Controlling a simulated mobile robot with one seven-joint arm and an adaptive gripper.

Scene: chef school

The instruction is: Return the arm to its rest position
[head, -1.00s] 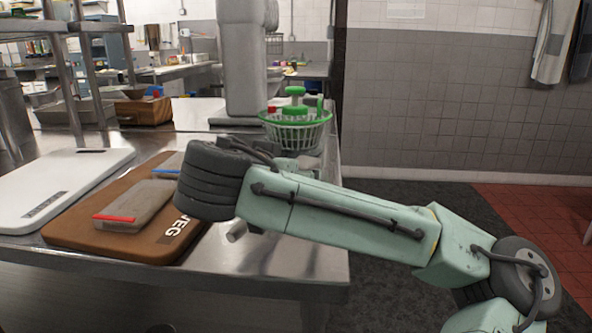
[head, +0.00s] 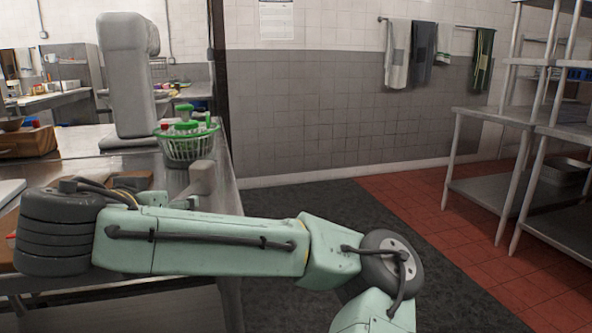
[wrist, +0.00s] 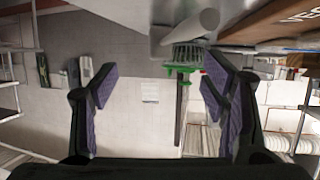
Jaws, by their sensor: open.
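My arm stretches across the lower part of the head view, over the right end of the steel counter (head: 230,270). In the head view the gripper itself is hidden behind my arm. In the wrist view, which shows the room upside down, my gripper (wrist: 152,92) is open, its two purple-padded fingers wide apart. Nothing is between the fingers. A green basket (wrist: 186,54) shows beyond them, at the counter edge.
The green basket (head: 188,143) with green-topped items stands near the counter's right edge, beside a grey mixer-like machine (head: 128,75). A brown cutting board (head: 8,225) is partly hidden by my arm. Steel shelves (head: 490,118) stand at right. The dark floor mat (head: 340,215) is clear.

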